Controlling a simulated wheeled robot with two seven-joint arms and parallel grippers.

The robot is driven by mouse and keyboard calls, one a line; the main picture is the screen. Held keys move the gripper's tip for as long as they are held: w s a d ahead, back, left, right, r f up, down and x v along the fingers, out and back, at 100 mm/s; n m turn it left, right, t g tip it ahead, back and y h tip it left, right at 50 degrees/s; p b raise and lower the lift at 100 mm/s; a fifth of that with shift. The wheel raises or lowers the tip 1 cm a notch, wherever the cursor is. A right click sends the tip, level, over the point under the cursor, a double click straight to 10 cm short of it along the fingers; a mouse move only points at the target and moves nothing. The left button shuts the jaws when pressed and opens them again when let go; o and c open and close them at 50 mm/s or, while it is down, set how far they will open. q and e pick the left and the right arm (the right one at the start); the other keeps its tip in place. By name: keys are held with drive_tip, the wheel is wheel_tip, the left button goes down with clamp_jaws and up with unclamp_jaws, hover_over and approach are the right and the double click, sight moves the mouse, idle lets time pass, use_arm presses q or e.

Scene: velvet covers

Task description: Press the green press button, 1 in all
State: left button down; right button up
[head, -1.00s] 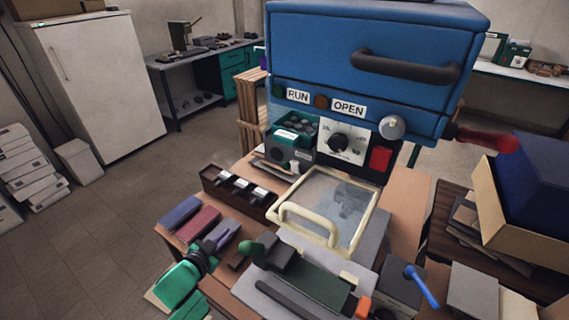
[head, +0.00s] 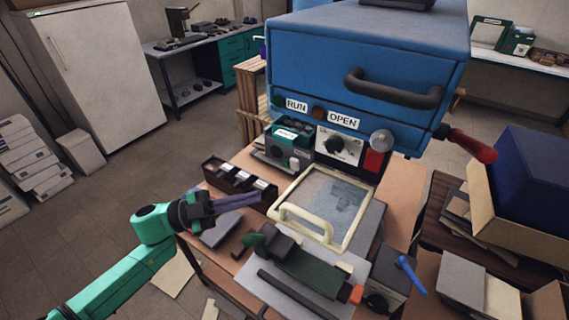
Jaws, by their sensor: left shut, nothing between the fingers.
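A small dark green round button (head: 278,102) sits on the front of the blue machine (head: 350,75), just left of the RUN label (head: 297,105). A brown round button (head: 318,113) sits between the RUN and OPEN labels. My left gripper (head: 258,199) is shut and empty, its purple-grey fingers pointing right over the bench's left part, near the black tray. It is well below the green button and apart from it. My right gripper is not in view.
A black tray of small parts (head: 228,177) and a green device (head: 290,138) stand below the machine. A cream-framed glass lid (head: 345,200) lies in the middle. A dark green tool (head: 305,268) and a blue-handled box (head: 388,277) are in front. The machine's grey handle (head: 392,92) juts forward.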

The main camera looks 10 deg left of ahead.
sight(290, 166)
use_arm(q)
drive_tip(key=w+d+b, duration=0.3)
drive_tip(key=w+b, duration=0.1)
drive_tip(key=w, duration=0.4)
drive_tip(key=shift+d, duration=0.1)
drive_tip(key=shift+w, duration=0.1)
idle(1.8)
drive_tip(key=shift+w+d+b, duration=0.15)
drive_tip(key=shift+w+b, duration=0.15)
drive_tip(key=shift+w, duration=0.05)
drive_tip(key=shift+w+d, duration=0.2)
drive_tip(key=shift+w, duration=0.3)
idle(0.8)
drive_tip(key=shift+s+a, duration=0.35)
drive_tip(key=shift+s, duration=0.55)
drive_tip(key=shift+p, duration=0.3)
